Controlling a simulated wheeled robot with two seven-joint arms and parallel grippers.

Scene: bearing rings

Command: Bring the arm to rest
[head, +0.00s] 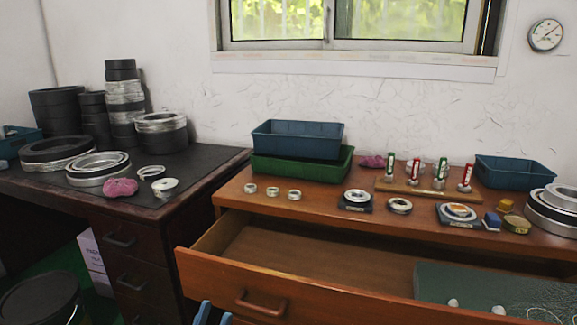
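My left gripper (214,314) shows only at the bottom edge, as two blue fingertips in front of the open drawer (262,306). The fingers stand apart with nothing seen between them; the rest of that gripper is cut off by the frame. My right gripper is not in view. On the brown desk (330,206) lie three small metal rings (272,191), a ring on a dark square base (355,200), a loose bearing ring (399,205) and another dark base with a ring (457,213).
The drawer juts out below the desk, with a dark green box (440,285) inside at right. Blue bin (298,135) sits in a green bin (290,168); another blue bin (515,172) stands right. A dark table (215,160) at left carries large rings (98,168) and stacks.

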